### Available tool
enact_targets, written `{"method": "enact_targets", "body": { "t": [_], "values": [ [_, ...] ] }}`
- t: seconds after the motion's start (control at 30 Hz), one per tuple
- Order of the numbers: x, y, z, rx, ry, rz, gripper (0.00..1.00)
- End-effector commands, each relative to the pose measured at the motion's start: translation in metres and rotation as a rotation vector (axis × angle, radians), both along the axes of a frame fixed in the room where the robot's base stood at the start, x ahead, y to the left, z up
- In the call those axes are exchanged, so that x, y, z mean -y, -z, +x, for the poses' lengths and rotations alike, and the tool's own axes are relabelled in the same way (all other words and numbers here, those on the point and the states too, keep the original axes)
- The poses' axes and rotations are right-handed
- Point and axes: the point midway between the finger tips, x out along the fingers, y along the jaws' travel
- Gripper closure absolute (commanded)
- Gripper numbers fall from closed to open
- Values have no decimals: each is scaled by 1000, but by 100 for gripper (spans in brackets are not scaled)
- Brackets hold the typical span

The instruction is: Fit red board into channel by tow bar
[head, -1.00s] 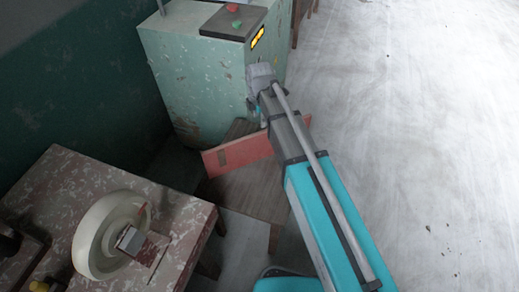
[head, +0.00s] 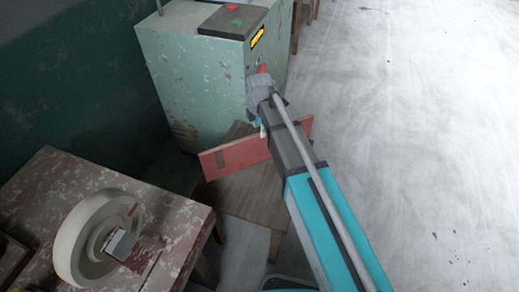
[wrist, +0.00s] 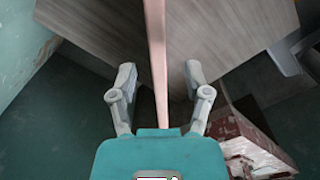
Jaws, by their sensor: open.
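The red board (head: 237,157) is a long flat plank standing on its long edge on a low wooden table (head: 245,192). A darker patch shows near its left end. In the wrist view the red board (wrist: 157,60) appears as a narrow pale-red strip running up the middle. My gripper (wrist: 159,70) is open, with one finger on each side of this strip and a clear gap at both. In the head view my wrist hides most of the gripper and covers part of the board. I cannot make out a channel or a tow bar.
A chipped green cabinet (head: 190,75) stands right behind the low table, with a red handle (head: 262,69) on its front. A worn bench (head: 60,190) with a pale wheel (head: 72,240) stands at the left. The floor (head: 430,120) at right is open.

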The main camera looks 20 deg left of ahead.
Motion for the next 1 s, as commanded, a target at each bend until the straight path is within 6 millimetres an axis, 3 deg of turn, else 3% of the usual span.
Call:
{"method": "enact_targets", "body": {
  "t": [0.37,1.0],
  "values": [
    [0,5,0,0,0,0,37],
    [0,49,2,0,0,0,37]
  ]
}}
